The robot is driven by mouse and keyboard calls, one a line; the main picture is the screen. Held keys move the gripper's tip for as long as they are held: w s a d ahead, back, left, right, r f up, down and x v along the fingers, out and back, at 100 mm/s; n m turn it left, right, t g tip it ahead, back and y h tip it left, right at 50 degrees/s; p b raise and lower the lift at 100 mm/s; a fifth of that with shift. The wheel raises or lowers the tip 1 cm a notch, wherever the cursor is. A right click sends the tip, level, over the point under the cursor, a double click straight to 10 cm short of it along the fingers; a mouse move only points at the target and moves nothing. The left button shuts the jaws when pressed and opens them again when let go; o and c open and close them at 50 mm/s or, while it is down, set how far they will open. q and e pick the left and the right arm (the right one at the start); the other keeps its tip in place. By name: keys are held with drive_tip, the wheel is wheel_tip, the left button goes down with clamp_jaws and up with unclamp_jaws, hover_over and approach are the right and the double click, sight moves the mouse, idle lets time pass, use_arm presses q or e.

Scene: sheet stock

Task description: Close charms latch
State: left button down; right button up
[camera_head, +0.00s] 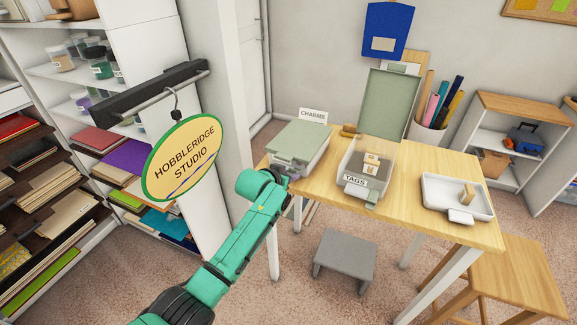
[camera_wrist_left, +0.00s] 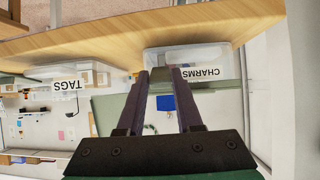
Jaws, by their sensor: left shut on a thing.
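The CHARMS box (camera_head: 302,143) stands at the left end of the wooden table, its pale green lid lying flat on top. Its label also shows, upside down, in the left wrist view (camera_wrist_left: 203,73). My left gripper (camera_head: 284,177) is at the box's front, its fingers largely hidden behind the wrist in the head view. In the left wrist view its two dark fingers (camera_wrist_left: 162,74) are close together at the box front, beside the label, shut on the charms latch (camera_wrist_left: 163,83), a small grey-green flap. Whether the latch is fastened cannot be told. My right gripper is out of view.
The TAGS box (camera_head: 351,186) stands to the right with its lid (camera_head: 389,104) raised. A white tray (camera_head: 436,204) holding a small wooden block is at the table's right. A hanging round sign (camera_head: 183,158) is left of my arm. A grey stool (camera_head: 345,253) stands below.

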use_arm(q)
drive_tip(key=shift+w+r+g+p, duration=0.1)
drive_tip(key=shift+r+g+p, duration=0.15)
drive_tip(key=shift+p, duration=0.2)
drive_tip(key=shift+f, duration=0.1)
drive_tip(key=c, duration=0.6)
unclamp_jaws()
drive_tip(key=shift+o, duration=0.2)
drive_tip(key=v, duration=1.4)
drive_tip(key=shift+s+r+b, duration=0.2)
drive_tip(key=shift+r+b, duration=0.1)
drive_tip(key=shift+b, duration=0.15)
drive_tip(key=shift+d+f+y, duration=0.1)
drive_tip(key=shift+y, duration=0.2)
